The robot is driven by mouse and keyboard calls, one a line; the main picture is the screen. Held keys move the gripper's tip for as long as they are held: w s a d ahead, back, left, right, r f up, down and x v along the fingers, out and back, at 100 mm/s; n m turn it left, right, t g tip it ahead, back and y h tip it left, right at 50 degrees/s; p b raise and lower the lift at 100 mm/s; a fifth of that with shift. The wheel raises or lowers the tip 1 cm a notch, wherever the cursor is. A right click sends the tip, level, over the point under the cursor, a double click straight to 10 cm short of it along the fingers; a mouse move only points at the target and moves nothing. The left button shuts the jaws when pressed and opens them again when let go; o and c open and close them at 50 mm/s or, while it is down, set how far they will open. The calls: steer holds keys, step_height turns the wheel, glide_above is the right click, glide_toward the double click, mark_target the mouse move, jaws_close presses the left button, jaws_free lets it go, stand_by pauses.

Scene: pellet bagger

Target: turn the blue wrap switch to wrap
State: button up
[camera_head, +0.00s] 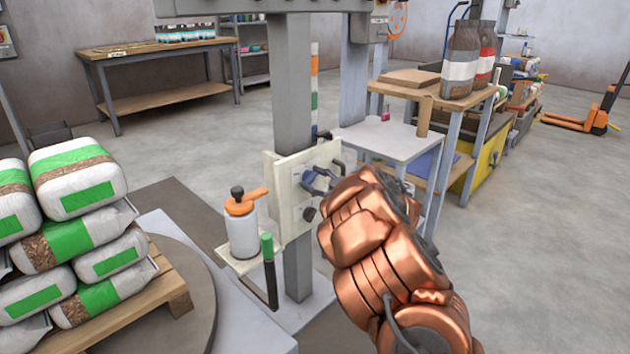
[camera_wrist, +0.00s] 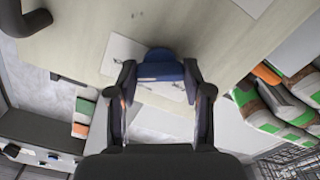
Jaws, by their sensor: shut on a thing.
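The blue wrap switch (camera_head: 314,178) is on a cream control panel (camera_head: 283,190) fixed to a grey post. My gripper (camera_head: 323,183) reaches it from the right. In the wrist view, the blue switch (camera_wrist: 163,66) sits between the two dark fingertips of my gripper (camera_wrist: 160,78), which are shut on it. A pale label plate (camera_wrist: 122,55) shows behind the switch; its marks are too small to read, so I cannot tell the switch's setting. My copper-coloured wrist hides part of the panel's right side in the head view.
A white bottle with an orange top (camera_head: 243,222) stands on a small shelf left of the panel, beside a green-tipped lever (camera_head: 268,262). Stacked bags (camera_head: 80,180) lie on a wooden pallet (camera_head: 150,300) at left. A black knob (camera_head: 309,214) is below the switch.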

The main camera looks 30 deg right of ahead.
steer(key=c, duration=0.4)
steer(key=shift+n, duration=1.4)
steer(key=n+b, duration=0.1)
steer(key=n, duration=0.3)
steer(key=shift+f+n, duration=0.15)
steer(key=shift+n, duration=0.15)
steer(key=shift+n+b, duration=1)
steer(key=shift+n, duration=1.2)
steer(key=o, duration=1.1)
